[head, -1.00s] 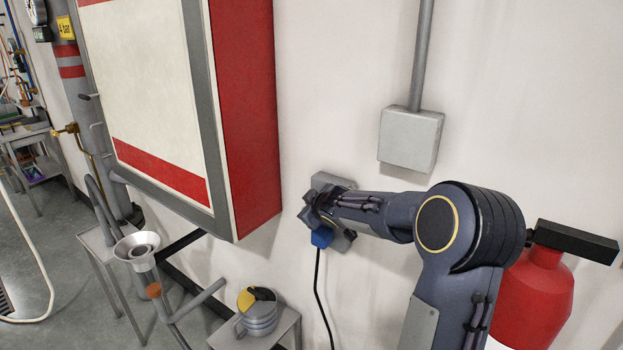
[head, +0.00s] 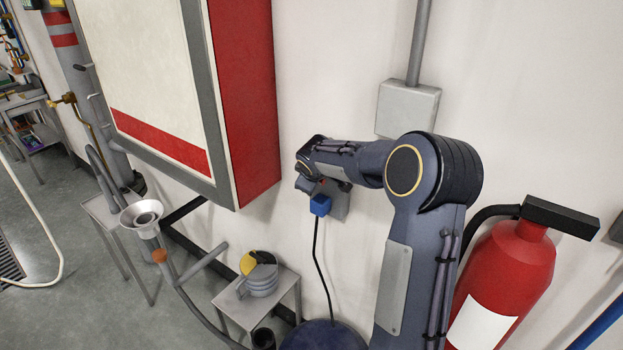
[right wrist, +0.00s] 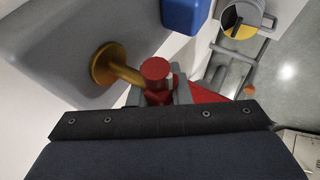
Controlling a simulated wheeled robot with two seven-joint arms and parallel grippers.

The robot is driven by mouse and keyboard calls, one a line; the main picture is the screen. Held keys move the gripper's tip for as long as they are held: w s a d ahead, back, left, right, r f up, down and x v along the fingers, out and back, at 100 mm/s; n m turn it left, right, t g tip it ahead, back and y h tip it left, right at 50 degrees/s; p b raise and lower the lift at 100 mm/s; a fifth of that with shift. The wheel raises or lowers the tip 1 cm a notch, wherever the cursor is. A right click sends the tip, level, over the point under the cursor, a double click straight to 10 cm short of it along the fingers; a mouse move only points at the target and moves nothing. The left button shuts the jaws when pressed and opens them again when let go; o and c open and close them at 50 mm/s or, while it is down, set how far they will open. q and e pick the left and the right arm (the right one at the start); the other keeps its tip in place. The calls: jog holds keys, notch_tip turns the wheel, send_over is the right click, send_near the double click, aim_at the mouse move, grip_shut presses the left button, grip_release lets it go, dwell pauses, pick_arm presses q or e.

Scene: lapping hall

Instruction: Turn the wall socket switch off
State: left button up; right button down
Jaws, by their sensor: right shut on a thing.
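The wall socket is a grey box (head: 336,207) on the white wall, partly hidden behind my right gripper and forearm in the head view. A blue plug (head: 320,205) sits at its lower side with a black cable hanging down. In the right wrist view the grey socket (right wrist: 75,50) fills the upper left, and the blue plug shows at the top (right wrist: 183,14). The switch lever has a brass stem (right wrist: 124,72) and a red tip (right wrist: 156,68). My right gripper (head: 305,183) is shut on the lever; its fingers are partly hidden. My left gripper is not in view.
A red-sided cabinet (head: 245,100) hangs left of the socket. A grey junction box (head: 407,108) with conduit is above right. A red fire extinguisher (head: 508,270) stands right of my arm. A small table (head: 228,300) holding a grey-and-yellow can (head: 259,277) is below left.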

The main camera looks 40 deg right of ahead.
jog(key=c, duration=1.3)
grip_release()
jog(key=shift+c, duration=0.2)
jog(key=b+v, duration=0.2)
jog(key=v, duration=0.5)
jog(key=shift+s+a+r, duration=0.15)
jog(key=shift+s+r, duration=0.05)
jog(key=shift+r, duration=0.1)
